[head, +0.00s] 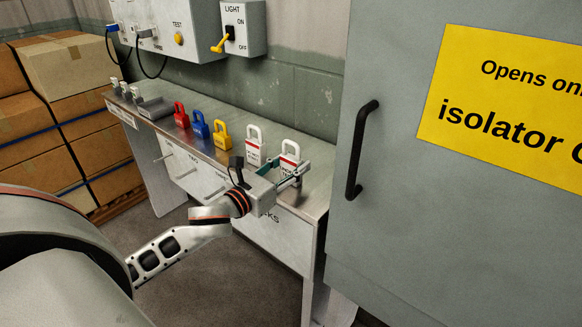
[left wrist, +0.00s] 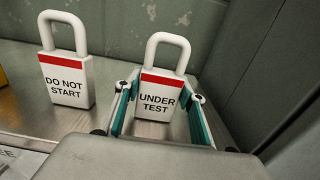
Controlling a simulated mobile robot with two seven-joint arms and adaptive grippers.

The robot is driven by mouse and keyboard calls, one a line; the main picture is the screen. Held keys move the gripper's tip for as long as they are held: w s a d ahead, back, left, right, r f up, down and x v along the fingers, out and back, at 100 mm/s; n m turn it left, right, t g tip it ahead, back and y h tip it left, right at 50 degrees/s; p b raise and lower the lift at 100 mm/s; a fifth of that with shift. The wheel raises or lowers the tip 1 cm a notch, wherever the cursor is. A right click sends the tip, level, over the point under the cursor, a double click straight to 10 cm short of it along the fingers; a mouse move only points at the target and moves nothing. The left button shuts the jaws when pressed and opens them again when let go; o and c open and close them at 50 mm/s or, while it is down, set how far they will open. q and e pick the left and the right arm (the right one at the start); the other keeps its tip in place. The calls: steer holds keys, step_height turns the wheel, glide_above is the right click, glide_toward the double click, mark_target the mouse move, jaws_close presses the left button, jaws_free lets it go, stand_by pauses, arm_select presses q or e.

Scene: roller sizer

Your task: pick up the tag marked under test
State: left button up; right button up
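The under test tag (left wrist: 160,97) is white with a red band and a loop on top. It stands upright on the metal bench, and it also shows in the head view (head: 289,157). My left gripper (left wrist: 160,108) is open, with its teal-lined fingers on either side of the tag's body. I cannot tell if either finger touches it. In the head view, my left gripper (head: 285,180) reaches in over the bench and partly covers the tag. The similar do not start tag (left wrist: 68,82) stands to its left. My right gripper is not in view.
Red (head: 181,116), blue (head: 200,125) and yellow (head: 222,137) padlocks stand in a row left of the tags on the bench (head: 237,108). A large grey cabinet (head: 400,90) with a black handle (head: 357,150) stands close on the right. Cardboard boxes (head: 70,66) are stacked at far left.

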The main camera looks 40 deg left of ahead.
arm_select(q)
steer(key=shift+c, duration=1)
steer(key=shift+r, duration=0.1)
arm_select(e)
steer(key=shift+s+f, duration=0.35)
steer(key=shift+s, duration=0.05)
arm_select(q)
step_height(320, 180, up, 9)
steer(key=p, duration=0.3)
steer(key=shift+r, duration=0.15)
step_height(320, 180, up, 10)
steer(key=p, duration=0.2)
steer(key=shift+r+p, duration=0.25)
steer(key=shift+p, duration=0.15)
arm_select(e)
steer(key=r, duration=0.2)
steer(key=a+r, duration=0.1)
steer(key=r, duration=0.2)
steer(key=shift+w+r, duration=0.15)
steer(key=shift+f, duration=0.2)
